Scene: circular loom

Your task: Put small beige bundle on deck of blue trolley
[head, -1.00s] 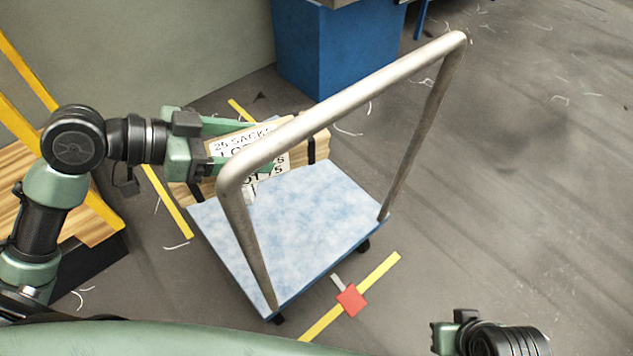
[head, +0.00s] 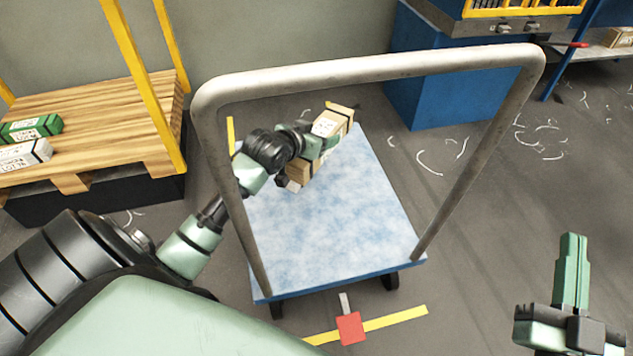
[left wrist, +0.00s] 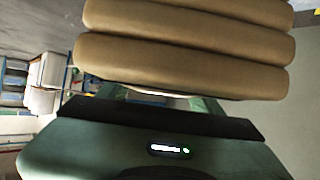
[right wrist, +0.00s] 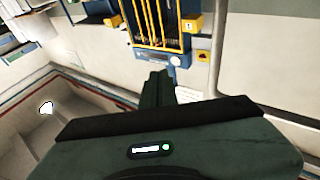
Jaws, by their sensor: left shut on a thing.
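The small beige bundle (head: 340,116) has a white label and dark straps. My left gripper (head: 318,146) is shut on it, with the fingers across its middle. The left wrist view shows the bundle's stacked tan folds (left wrist: 185,50) close up. The blue trolley (head: 345,215) has a mottled pale blue deck and a grey tube handle. The bundle is over the far left part of the deck, tilted in the picture; I cannot tell whether it touches. My right gripper (head: 572,262) is empty, its fingers together, right of the trolley.
The trolley's handle (head: 370,72) arches between my view and the deck, with my left arm passing behind its left post. A wooden pallet (head: 90,120) with green and white bundles and yellow posts stands left. A blue machine (head: 440,75) stands behind.

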